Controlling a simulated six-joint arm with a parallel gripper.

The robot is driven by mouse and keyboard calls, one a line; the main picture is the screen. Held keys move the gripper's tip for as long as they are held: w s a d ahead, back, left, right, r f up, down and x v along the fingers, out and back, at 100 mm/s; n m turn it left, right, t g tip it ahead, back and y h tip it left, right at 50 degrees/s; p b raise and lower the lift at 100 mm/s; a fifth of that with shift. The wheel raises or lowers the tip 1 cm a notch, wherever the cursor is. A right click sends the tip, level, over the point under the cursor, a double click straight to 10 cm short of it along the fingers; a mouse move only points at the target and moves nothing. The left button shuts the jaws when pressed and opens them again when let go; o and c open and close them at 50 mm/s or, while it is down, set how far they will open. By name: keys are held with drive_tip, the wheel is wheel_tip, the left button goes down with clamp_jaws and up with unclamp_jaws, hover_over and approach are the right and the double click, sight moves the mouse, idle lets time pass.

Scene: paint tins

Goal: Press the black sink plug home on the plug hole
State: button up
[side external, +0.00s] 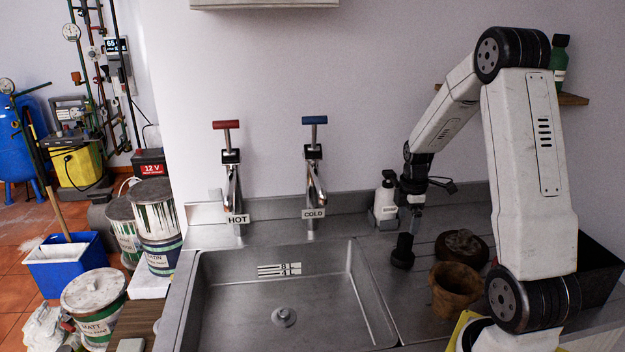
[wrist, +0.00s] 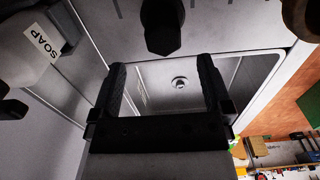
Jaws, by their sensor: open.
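The black sink plug (side external: 402,251) appears to stand on the steel draining board, right of the basin. In the wrist view, a dark shape that looks like the plug (wrist: 162,25) is at the top, cut by the frame edge. The plug hole (side external: 284,316) is a round grey fitting in the basin floor; it also shows in the wrist view (wrist: 180,82). My gripper (wrist: 161,65) is open, with nothing between its two black fingers. In the side view, my gripper (side external: 413,187) is above and near the plug; I cannot tell the exact gap.
The sink basin (side external: 220,300) is empty. HOT (side external: 233,180) and COLD (side external: 314,175) taps stand behind it. A soap bottle (side external: 386,200) is close behind my gripper. A brown pot (side external: 455,291) and a dark round object (side external: 462,247) stand right of the plug.

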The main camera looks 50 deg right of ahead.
sight(406, 236)
drive_tip(key=shift+s+d, duration=0.1)
drive_tip(key=shift+d, duration=0.05)
drive_tip(key=shift+f, duration=0.15)
drive_tip(key=shift+f, duration=1.2)
drive_tip(key=shift+a+f, duration=0.15)
drive_tip(key=shift+f, duration=1.15)
drive_tip(key=shift+a+f, duration=0.1)
drive_tip(key=shift+f, duration=1.15)
clamp_jaws()
drive_tip(key=shift+r, duration=0.1)
